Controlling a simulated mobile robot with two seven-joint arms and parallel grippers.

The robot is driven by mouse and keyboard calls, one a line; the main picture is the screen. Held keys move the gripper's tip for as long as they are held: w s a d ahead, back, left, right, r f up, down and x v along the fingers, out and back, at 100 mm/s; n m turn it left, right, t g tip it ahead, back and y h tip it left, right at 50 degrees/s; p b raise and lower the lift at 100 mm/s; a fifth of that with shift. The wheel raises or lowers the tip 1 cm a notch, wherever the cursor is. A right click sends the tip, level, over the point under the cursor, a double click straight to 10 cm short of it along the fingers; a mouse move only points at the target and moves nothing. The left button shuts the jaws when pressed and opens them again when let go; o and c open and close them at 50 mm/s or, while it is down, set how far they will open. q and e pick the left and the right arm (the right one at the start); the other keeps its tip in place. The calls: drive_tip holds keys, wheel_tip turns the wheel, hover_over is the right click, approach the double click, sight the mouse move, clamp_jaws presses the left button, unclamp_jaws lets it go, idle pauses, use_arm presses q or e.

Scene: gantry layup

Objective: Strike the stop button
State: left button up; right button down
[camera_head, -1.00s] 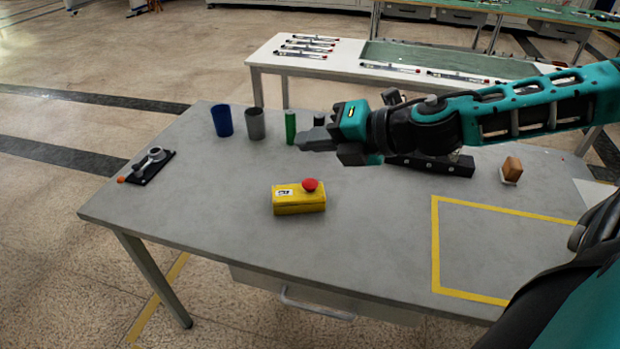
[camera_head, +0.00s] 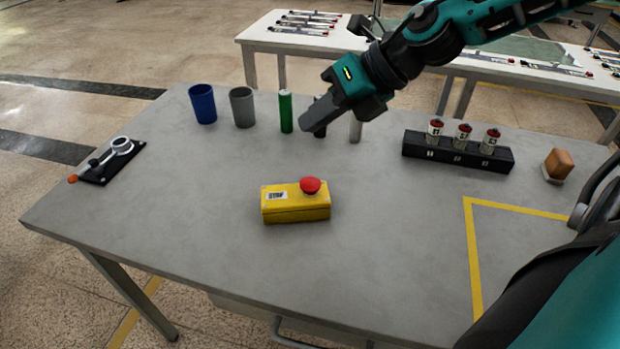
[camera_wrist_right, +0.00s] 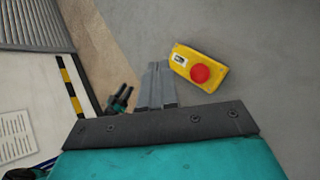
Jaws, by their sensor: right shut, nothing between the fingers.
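The stop button is a red mushroom head (camera_head: 310,186) on a yellow box (camera_head: 296,212) with a white label, standing on the grey table. My right gripper (camera_head: 310,128) is shut and empty, in the air above and behind the box, pointing down and to the left. It is apart from the button. In the right wrist view the red button (camera_wrist_right: 200,73) on its yellow box lies just right of the shut fingertips (camera_wrist_right: 158,66). My left gripper is not seen in the head view.
A blue cup (camera_head: 202,104), a grey cup (camera_head: 242,107) and a green cylinder (camera_head: 286,111) stand at the back. A black rack (camera_head: 458,152) with three vials is at right, beside a brown block (camera_head: 558,165). A black lever device (camera_head: 110,162) lies at left. The table front is clear.

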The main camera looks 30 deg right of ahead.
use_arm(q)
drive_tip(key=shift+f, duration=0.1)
use_arm(e)
drive_tip(key=shift+f, duration=0.1)
drive_tip(key=b, duration=0.7)
hover_over(316, 181)
wheel_tip(316, 181, down, 8)
drive_tip(key=shift+r, duration=0.1)
drive_tip(key=shift+f, duration=0.4)
use_arm(q)
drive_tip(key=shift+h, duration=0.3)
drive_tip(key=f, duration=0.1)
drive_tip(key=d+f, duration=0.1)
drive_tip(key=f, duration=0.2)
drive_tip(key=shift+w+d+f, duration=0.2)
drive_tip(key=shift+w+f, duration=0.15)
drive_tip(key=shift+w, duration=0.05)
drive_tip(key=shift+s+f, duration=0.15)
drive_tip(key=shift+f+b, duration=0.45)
drive_tip(key=shift+b, duration=0.1)
use_arm(e)
drive_tip(key=shift+f, duration=0.4)
